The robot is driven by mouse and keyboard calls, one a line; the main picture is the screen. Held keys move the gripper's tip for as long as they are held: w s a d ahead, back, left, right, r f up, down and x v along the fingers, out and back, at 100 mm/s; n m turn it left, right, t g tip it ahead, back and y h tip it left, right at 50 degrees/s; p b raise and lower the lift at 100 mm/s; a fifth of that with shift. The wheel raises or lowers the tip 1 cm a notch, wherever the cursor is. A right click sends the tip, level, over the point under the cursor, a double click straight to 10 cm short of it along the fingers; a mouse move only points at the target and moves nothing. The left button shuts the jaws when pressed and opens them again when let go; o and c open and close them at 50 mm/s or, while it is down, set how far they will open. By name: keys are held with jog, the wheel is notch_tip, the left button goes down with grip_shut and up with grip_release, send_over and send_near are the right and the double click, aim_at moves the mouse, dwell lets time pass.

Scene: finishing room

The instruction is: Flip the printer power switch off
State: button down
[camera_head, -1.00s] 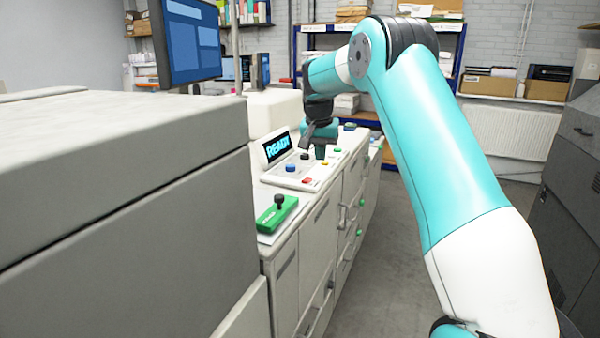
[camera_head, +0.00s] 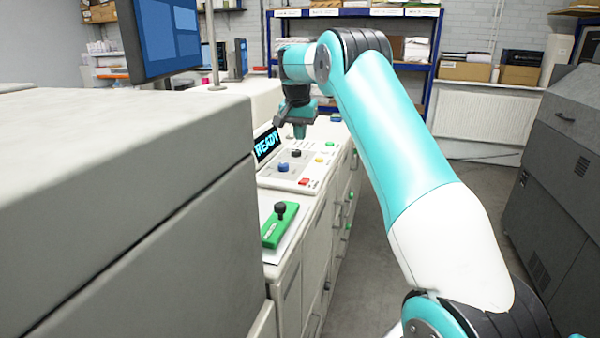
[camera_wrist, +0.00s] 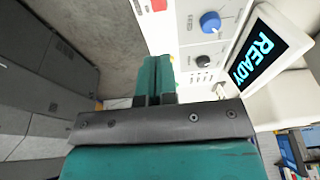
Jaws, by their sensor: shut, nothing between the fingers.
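The printer's control panel (camera_head: 290,172) has a lit READY display (camera_head: 266,145), a blue knob (camera_head: 283,167), a black knob (camera_head: 296,153) and small coloured buttons. I cannot tell which control is the power switch. My gripper (camera_head: 300,133) is shut and empty, pointing down above the far part of the panel, apart from it as far as I can see. In the wrist view the closed green fingers (camera_wrist: 155,78) stand beside the panel's printed face. The blue knob (camera_wrist: 210,22), the black knob (camera_wrist: 203,61) and the display (camera_wrist: 258,55) show to their right.
A green block with a black-knobbed lever (camera_head: 278,226) sits on the nearer counter. A big grey machine body (camera_head: 130,200) fills the left. A monitor (camera_head: 168,38) stands behind it. A dark grey cabinet (camera_head: 560,180) stands right, with open floor (camera_head: 380,270) between.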

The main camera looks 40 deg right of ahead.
aim_at(303, 180)
jog(key=shift+a, duration=0.1)
jog(key=p+x, duration=0.2)
jog(key=x, duration=0.2)
jog(key=p+x, duration=0.1)
jog(key=x, duration=0.3)
jog(key=a+p+x, duration=0.1)
jog(key=p+x, duration=0.1)
jog(key=x, duration=0.2)
jog(key=shift+s+f+p, duration=0.3)
jog(key=shift+f, duration=0.75)
jog(key=shift+d, duration=0.1)
